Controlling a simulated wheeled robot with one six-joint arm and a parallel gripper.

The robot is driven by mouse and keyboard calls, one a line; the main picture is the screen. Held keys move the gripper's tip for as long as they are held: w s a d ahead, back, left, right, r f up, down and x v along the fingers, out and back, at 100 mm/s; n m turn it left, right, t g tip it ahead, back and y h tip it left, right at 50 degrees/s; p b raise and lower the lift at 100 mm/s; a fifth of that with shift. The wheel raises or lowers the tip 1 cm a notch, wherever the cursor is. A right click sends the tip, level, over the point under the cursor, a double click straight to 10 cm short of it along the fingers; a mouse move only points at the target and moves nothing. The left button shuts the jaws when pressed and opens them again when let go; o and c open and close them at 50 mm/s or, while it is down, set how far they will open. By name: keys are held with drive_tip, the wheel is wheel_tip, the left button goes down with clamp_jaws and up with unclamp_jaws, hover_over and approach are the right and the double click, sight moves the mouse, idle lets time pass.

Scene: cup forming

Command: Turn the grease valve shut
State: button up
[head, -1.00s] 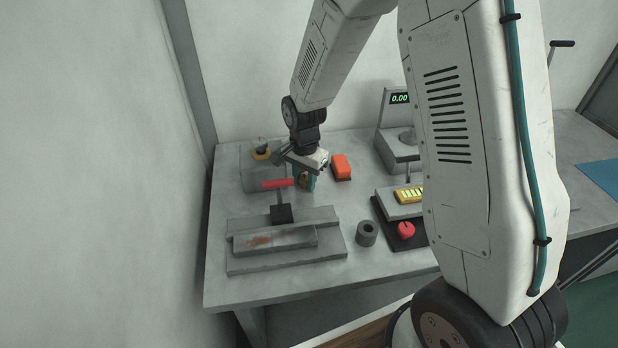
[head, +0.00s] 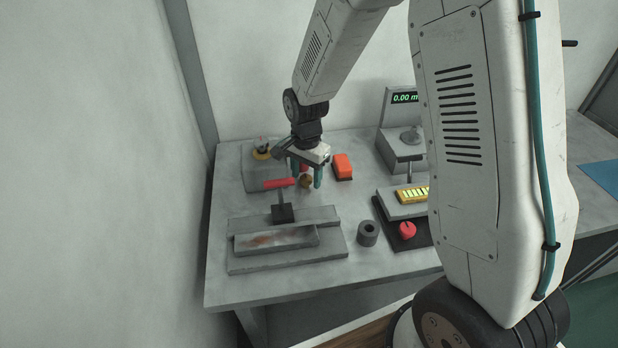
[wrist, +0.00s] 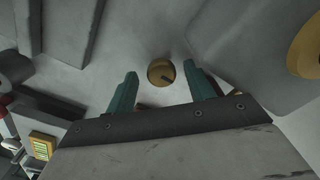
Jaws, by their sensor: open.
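A small round brass knob with a dark bar across its face, which looks like the grease valve, shows in the head view (head: 306,183) near the back of the bench. In the wrist view, the knob (wrist: 159,72) lies between and just beyond my two teal fingertips, apart from both. The dark bar sits slanted to the lower right. My gripper (head: 307,180) is open and empty, pointing down over the knob; its fingers also show in the wrist view (wrist: 162,80). A small red patch shows between the fingers in the head view; I cannot tell what it is.
A red-handled lever (head: 279,184) stands close in front-left of my gripper, behind a grey fixture (head: 285,262). A grey block with a yellow ring (head: 262,154) is at left, an orange block (head: 343,166) at right. A grey cylinder (head: 367,233) and gauge (head: 402,145) stand farther right.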

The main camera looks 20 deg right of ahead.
sight(308, 180)
wheel_tip(308, 180, up, 6)
drive_tip(key=shift+r, duration=0.1)
idle(0.5)
drive_tip(key=shift+s+n, duration=0.4)
drive_tip(key=shift+n, duration=0.2)
drive_tip(key=s+d+r+n, duration=0.1)
drive_tip(key=s+r+n, duration=0.2)
drive_tip(key=s+r, duration=0.3)
drive_tip(key=s+d+r+n+t, duration=0.1)
drive_tip(key=s+r, duration=0.5)
drive_tip(key=s, duration=0.7)
drive_tip(key=s+d+r+n, duration=0.2)
drive_tip(key=s+r+n, duration=0.4)
drive_tip(key=s, duration=0.3)
drive_tip(key=shift+s+d+r, duration=0.15)
drive_tip(key=shift+d+r, duration=0.15)
drive_tip(key=shift+d, duration=0.05)
drive_tip(key=shift+o, duration=0.5)
